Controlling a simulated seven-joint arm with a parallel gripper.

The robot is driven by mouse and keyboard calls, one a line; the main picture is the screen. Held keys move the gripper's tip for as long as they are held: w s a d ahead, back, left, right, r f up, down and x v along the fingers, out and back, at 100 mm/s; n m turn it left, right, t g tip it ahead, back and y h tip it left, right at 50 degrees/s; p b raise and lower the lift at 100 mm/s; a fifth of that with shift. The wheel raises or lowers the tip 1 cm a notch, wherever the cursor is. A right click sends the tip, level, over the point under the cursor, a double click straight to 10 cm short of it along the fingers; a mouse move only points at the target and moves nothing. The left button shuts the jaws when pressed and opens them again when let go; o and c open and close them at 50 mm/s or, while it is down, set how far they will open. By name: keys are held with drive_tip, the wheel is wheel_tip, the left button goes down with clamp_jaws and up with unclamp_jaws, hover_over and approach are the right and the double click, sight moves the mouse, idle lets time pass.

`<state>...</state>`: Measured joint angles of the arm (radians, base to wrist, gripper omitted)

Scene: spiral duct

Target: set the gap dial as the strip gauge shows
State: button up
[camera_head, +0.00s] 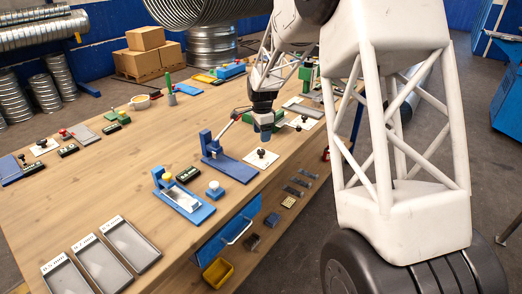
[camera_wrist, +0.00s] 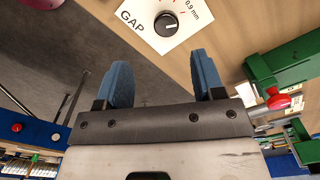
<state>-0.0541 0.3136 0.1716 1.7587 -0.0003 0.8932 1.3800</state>
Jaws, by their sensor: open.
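The gap dial is a black round knob (camera_wrist: 166,24) on a white plate (camera_wrist: 150,40) marked "GAP", with a red-marked scale reading "0.9 mm" at its right. It sits at the top of the wrist view, beyond my fingertips. My gripper (camera_wrist: 163,75) is open and empty, its two blue fingers apart and not touching the knob. In the head view my gripper (camera_head: 264,130) hangs over the table's right side, between two white knob plates. I cannot tell which thing is the strip gauge; a blue stand (camera_head: 180,200) with a yellow knob holds a pale strip.
A second blue stand (camera_head: 230,166) with a lever is left of my gripper. A knob plate (camera_head: 262,158) lies in front, another (camera_head: 302,123) behind right. Labelled grey trays (camera_head: 130,244) lie at front left. A green fixture (camera_wrist: 285,65) stands right of the dial. The table's middle is clear.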

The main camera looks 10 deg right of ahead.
sight(261, 150)
drive_tip(key=shift+w+f, duration=0.45)
drive_tip(key=shift+w, duration=0.05)
drive_tip(key=shift+f, duration=3.9)
drive_tip(key=shift+c, duration=0.3)
drive_tip(key=c, duration=0.9)
drive_tip(key=shift+o, duration=0.2)
